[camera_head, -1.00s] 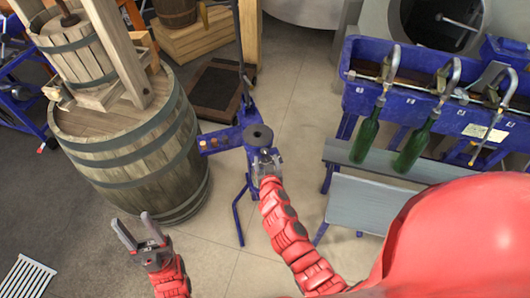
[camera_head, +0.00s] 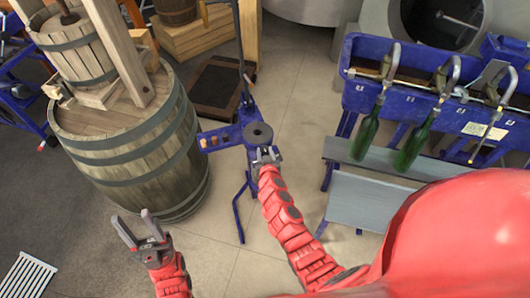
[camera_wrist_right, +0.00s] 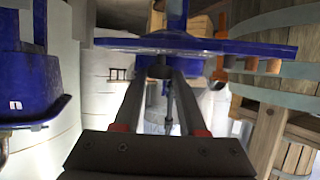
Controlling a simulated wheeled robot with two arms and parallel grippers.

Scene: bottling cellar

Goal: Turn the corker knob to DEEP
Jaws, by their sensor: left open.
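The blue corker (camera_head: 226,138) stands on the floor right of the large barrel, with a dark round disc (camera_head: 258,134) on top. My right gripper (camera_head: 266,153) is at the corker, just in front of the disc. In the right wrist view its two fingers (camera_wrist_right: 163,85) point at a small dark knob-like part (camera_wrist_right: 160,70) below a blue plate (camera_wrist_right: 205,47). The fingers stand apart; whether they touch that part I cannot tell. No DEEP marking is readable. My left gripper (camera_head: 138,229) is open and empty, left of the corker and in front of the barrel.
A large wooden barrel (camera_head: 135,150) carrying a press stands at the left. Corks (camera_head: 209,142) sit on the corker's side tray. Floor in front is clear.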

